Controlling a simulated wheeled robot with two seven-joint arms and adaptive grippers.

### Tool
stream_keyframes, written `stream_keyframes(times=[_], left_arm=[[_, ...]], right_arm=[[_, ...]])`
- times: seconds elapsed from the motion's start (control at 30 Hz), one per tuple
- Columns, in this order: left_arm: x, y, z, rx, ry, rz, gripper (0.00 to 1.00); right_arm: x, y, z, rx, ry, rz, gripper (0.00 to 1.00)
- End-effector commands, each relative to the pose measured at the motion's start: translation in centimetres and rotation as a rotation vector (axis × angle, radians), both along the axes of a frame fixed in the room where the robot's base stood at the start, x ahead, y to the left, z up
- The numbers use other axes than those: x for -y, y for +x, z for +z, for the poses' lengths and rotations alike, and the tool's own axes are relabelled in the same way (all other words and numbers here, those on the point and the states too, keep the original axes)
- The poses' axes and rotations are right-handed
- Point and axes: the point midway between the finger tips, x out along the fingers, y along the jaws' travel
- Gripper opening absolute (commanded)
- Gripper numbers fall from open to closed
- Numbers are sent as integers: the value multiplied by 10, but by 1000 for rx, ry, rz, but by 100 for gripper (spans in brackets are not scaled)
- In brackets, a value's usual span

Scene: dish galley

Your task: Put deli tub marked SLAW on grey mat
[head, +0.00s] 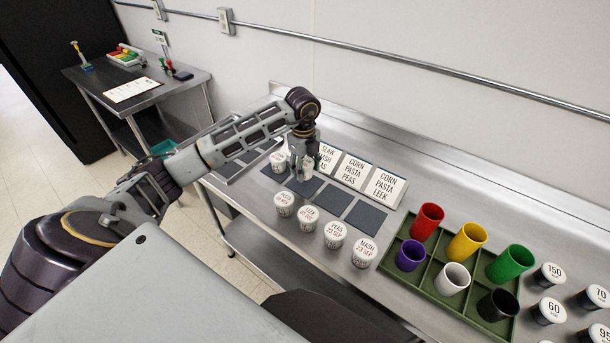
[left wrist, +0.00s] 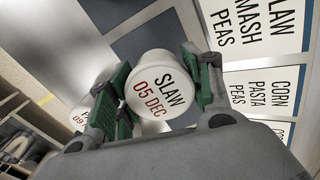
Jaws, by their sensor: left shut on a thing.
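The deli tub marked SLAW 05 DEC (left wrist: 158,88) is white and sits between the green-padded fingers of my left gripper (left wrist: 160,92) in the left wrist view. In the head view my left gripper (head: 302,166) points down over the row of dark grey mats, and the fingers mostly hide the held tub. Dark grey mats show in the head view (head: 333,200), and one shows behind the tub in the left wrist view (left wrist: 150,45). I cannot tell whether the tub touches a mat. My right gripper is not in view.
A white tub (head: 278,162) stands just left of the gripper. Several lidded tubs, such as MASH (head: 364,252), line the front. Label cards (head: 354,172) lean behind the mats. A green tray (head: 428,282) of coloured cups and several dark pots (head: 549,310) stand right.

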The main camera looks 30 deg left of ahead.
Motion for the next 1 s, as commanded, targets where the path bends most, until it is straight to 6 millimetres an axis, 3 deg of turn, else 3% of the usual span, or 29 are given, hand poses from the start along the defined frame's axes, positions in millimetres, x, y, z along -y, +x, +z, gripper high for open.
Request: stream_keyframes(times=[0.37,0.87,0.9,1.0], left_arm=[[0,-1,-34,-2,0,-1,25],[0,0,-39,-1,0,0,25],[0,-1,-39,-1,0,0,56],[0,-1,-38,-1,0,0,68]], right_arm=[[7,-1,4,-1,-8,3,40],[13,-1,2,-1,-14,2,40],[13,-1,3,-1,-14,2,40],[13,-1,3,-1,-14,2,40]])
